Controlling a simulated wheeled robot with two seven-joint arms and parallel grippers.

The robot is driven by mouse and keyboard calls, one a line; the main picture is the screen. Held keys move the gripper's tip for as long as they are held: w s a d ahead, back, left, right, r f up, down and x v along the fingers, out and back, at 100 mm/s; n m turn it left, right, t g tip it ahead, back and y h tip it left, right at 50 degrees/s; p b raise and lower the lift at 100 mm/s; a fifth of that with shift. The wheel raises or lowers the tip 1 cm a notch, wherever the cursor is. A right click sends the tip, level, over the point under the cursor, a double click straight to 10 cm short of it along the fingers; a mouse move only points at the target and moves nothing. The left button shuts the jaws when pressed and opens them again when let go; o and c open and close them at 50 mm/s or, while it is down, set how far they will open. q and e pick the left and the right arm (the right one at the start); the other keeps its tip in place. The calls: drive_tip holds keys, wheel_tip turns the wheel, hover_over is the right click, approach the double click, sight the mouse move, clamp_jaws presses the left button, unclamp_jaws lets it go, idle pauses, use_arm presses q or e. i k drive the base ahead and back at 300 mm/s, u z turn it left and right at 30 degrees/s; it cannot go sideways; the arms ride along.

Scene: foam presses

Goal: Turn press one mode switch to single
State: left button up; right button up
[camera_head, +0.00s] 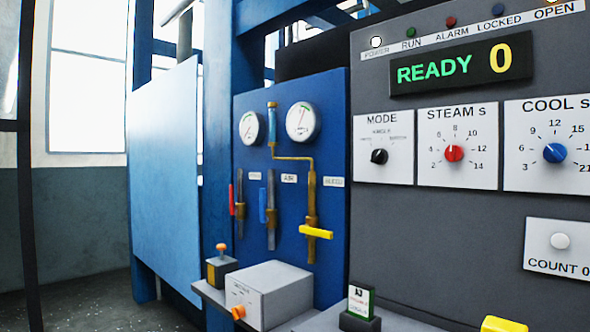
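The mode switch (379,156) is a small black knob on a white plate (384,175) marked MODE, on the grey control panel (440,240). A small label that seems to read SINGLE (382,132) stands above the knob, with smaller marks to its left and right. The knob is too small to tell for certain which mark it points at. The panel's display (460,66) reads READY 0. Neither of my grippers is in view, and nothing covers the switch.
Right of the switch are a red STEAM knob (454,153), a blue COOL knob (554,152) and a white COUNT button (560,241). Left is a blue board with gauges (303,121) and valve handles. Below, a shelf carries a grey box (270,293) and a small card holder (360,308).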

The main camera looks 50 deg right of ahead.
sight(380, 156)
drive_tip(key=i, duration=2.95)
drive_tip(key=z, duration=2.95)
